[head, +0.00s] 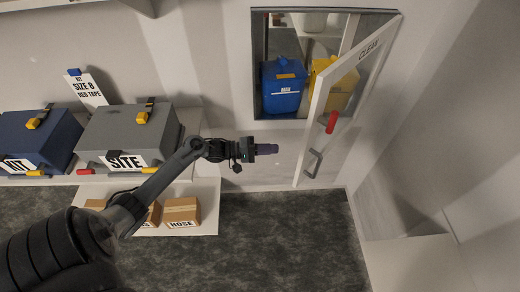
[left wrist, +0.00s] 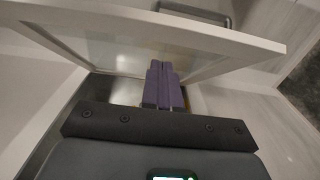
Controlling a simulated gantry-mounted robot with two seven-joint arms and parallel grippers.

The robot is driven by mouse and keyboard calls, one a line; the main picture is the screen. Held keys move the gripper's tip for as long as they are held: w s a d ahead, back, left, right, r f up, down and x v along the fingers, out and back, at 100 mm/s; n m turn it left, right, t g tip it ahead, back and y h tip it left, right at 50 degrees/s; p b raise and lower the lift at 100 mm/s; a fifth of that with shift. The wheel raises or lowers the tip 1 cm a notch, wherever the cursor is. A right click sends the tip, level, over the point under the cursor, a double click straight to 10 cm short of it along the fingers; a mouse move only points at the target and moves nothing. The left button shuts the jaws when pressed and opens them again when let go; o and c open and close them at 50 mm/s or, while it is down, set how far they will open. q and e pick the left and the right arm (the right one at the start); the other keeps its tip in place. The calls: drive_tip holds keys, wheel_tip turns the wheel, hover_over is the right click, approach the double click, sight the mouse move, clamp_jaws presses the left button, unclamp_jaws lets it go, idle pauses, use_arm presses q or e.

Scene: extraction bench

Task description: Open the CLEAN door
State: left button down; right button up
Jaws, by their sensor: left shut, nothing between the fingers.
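The CLEAN door (head: 345,85) is a white-framed glazed door lettered CLEAN along its top. It stands swung out from the wall cabinet (head: 253,60), hinged at the right. A red latch handle (head: 332,122) and a grey pull handle (head: 313,163) are on its face. In the left wrist view the door frame (left wrist: 240,40) crosses the upper part. My left gripper (head: 268,149) is shut and empty, below the cabinet opening and left of the door's free edge. Its purple fingers (left wrist: 163,85) show together in the wrist view. My right gripper is not in view.
Inside the cabinet are a blue bin (head: 284,88) and a yellow bin (head: 343,98). At left, a grey SITE case (head: 125,128) and a blue KIT case (head: 35,135) rest on a shelf. Cardboard boxes (head: 181,210) sit below. The floor in front is clear.

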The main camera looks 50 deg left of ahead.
use_arm(q)
drive_tip(key=w+d+p, duration=0.1)
drive_tip(key=w+d, duration=0.3)
drive_tip(key=d, duration=0.2)
drive_tip(key=shift+s+d, duration=0.1)
drive_tip(key=shift+d, duration=0.05)
idle(0.3)
